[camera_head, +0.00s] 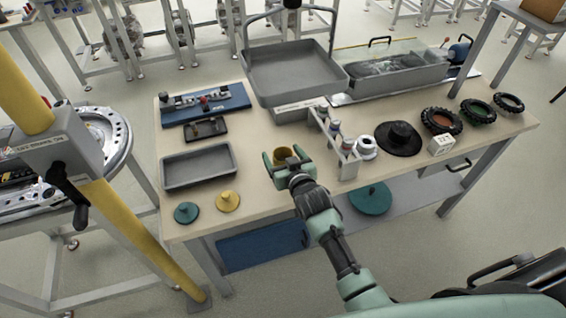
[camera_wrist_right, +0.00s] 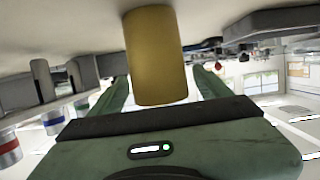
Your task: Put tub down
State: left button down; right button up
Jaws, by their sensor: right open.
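The tub is a yellow-brown cylinder (camera_head: 283,155) on the light wooden bench top (camera_head: 260,207), near its front middle. In the right wrist view the tub (camera_wrist_right: 157,55) stands between the fingers of my right gripper (camera_wrist_right: 160,90). In the head view my right gripper (camera_head: 286,160) is around the tub, its green fingers on either side. The fingers are open, with a visible gap beside the tub in the wrist view. The gripper partly hides the tub in the head view. My left gripper is not in view.
A grey tray (camera_head: 199,166) and two knobbed discs, teal (camera_head: 187,212) and yellow (camera_head: 228,201), lie to the left. A small rack (camera_head: 347,160), a white ring piece (camera_head: 366,147) and a black hat-shaped part (camera_head: 398,138) stand to the right. Bench top in front is clear.

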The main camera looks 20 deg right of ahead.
jog(key=shift+x, duration=1.25)
jog(key=c, duration=1.7)
jog(key=shift+r, duration=0.15)
